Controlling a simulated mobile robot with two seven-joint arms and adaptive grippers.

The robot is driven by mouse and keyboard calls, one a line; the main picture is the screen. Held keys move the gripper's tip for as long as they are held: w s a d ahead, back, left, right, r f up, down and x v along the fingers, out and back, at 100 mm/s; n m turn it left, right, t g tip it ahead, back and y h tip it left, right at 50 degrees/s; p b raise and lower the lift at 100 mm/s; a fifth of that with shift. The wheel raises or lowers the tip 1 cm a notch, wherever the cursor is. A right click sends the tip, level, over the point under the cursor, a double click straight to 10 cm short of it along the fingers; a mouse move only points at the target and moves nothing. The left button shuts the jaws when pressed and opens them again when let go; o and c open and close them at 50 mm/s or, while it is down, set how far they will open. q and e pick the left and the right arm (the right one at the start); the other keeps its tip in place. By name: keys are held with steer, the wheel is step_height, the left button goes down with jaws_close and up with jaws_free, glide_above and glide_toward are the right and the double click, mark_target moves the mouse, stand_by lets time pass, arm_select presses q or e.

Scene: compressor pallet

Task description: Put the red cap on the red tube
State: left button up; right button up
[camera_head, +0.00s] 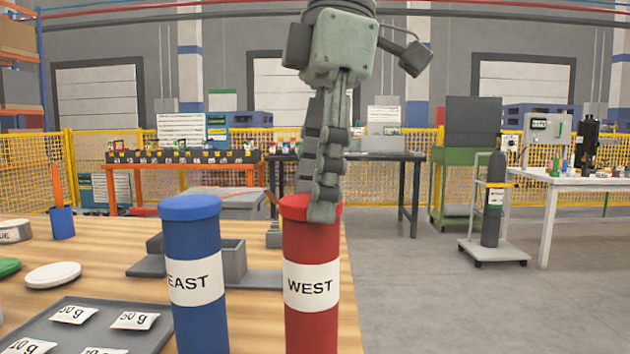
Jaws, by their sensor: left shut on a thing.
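The red tube (312,326) stands upright near the right edge of the wooden table, with a white band reading WEST. The red cap (293,207) is at its top, level and in line with it; I cannot tell whether it is fully seated. My left gripper (316,203) points down from above and is shut on the red cap, its fingers hiding part of the cap's rim. My right gripper is not in view.
A blue tube (201,325) with a blue cap (189,207) and an EAST band stands close to the left. A grey tray (150,342) with white weight packets, a white lid (53,275) and a grey holder (234,262) lie on the table (110,240).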

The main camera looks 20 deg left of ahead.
arm_select(q)
steer(key=o, duration=0.9)
steer(key=shift+c, duration=0.2)
steer(key=o, duration=0.5)
